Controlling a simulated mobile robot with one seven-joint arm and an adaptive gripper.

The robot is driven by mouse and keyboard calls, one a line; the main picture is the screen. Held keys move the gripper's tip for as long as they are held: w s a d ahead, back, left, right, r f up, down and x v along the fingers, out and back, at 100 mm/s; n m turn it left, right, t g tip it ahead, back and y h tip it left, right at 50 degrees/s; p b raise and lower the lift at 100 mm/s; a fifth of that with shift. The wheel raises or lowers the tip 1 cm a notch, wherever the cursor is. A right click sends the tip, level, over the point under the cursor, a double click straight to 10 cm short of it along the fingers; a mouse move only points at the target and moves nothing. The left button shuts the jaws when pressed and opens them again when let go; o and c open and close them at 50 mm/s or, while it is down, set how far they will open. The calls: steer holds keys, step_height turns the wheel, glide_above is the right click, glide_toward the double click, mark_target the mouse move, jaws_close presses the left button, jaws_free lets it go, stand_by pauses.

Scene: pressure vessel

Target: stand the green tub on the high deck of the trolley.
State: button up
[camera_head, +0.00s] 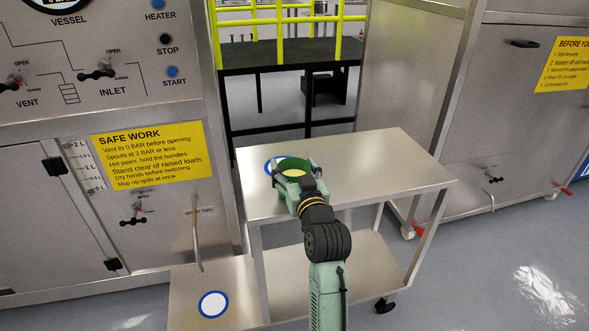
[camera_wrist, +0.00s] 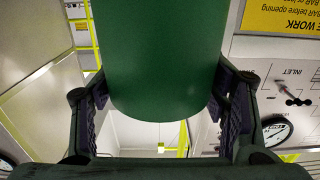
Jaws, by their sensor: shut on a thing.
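The green tub (camera_head: 294,162) is upright in the head view, above the left back part of the trolley's high deck (camera_head: 395,165). A pale yellowish area shows inside its rim. My gripper (camera_head: 296,172) is shut on the tub, with a finger on either side. In the wrist view, the tub's green wall (camera_wrist: 158,55) fills the upper middle between my fingers (camera_wrist: 160,105). A blue ring mark (camera_head: 268,167) on the deck is partly hidden behind the tub. I cannot tell whether the tub's base touches the deck.
The trolley's lower shelf (camera_head: 340,265) is bare. A low steel surface (camera_head: 240,285) at the lower left carries another blue ring mark (camera_head: 213,304). A steel panel with a yellow safety sign (camera_head: 150,155) stands left. The high deck's right side is clear.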

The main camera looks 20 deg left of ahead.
steer(key=shift+f, duration=0.3)
steer(key=shift+f, duration=0.2)
steer(key=o, duration=1.9)
steer(key=shift+s+d, duration=0.1)
steer(key=shift+s, duration=0.05)
steer(key=shift+v, duration=5.85)
